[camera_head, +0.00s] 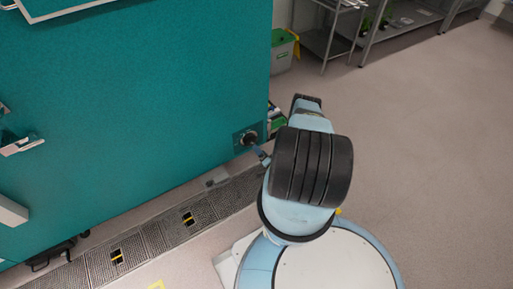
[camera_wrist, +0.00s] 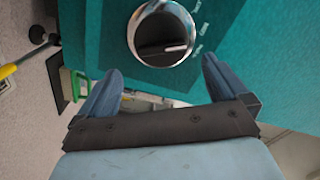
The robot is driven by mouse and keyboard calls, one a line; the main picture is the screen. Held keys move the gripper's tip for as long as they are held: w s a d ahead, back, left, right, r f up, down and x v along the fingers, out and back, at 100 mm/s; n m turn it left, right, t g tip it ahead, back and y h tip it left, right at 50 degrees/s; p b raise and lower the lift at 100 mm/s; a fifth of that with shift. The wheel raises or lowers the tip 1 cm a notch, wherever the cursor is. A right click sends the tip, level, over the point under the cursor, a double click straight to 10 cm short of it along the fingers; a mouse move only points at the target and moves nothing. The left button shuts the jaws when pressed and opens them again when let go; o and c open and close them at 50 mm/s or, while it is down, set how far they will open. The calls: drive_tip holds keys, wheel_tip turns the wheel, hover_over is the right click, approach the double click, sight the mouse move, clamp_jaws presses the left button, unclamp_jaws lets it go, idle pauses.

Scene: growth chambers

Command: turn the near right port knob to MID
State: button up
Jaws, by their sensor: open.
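The port knob (camera_wrist: 160,34) is a round dark dial with a silver rim on the teal chamber wall (camera_wrist: 255,50). Its pale pointer line points to the right in the wrist view. Small white labels sit around its right side, too blurred to read for certain. In the head view the knob (camera_head: 248,138) sits low near the right edge of the teal wall. My gripper (camera_wrist: 160,80) is open, with a blue finger on each side and below the knob in the wrist view. The fingers look apart from the knob. In the head view my arm hides most of the gripper.
A grated floor strip (camera_head: 170,228) runs along the base of the teal wall. A grey bin with a green lid (camera_head: 283,50) stands behind the wall's right edge. Metal shelving (camera_head: 335,35) stands at the back. The floor at right (camera_head: 440,150) is clear.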

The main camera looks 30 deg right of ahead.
drive_tip(key=s, duration=0.7)
drive_tip(key=shift+s+d, duration=0.15)
drive_tip(key=shift+s, duration=0.15)
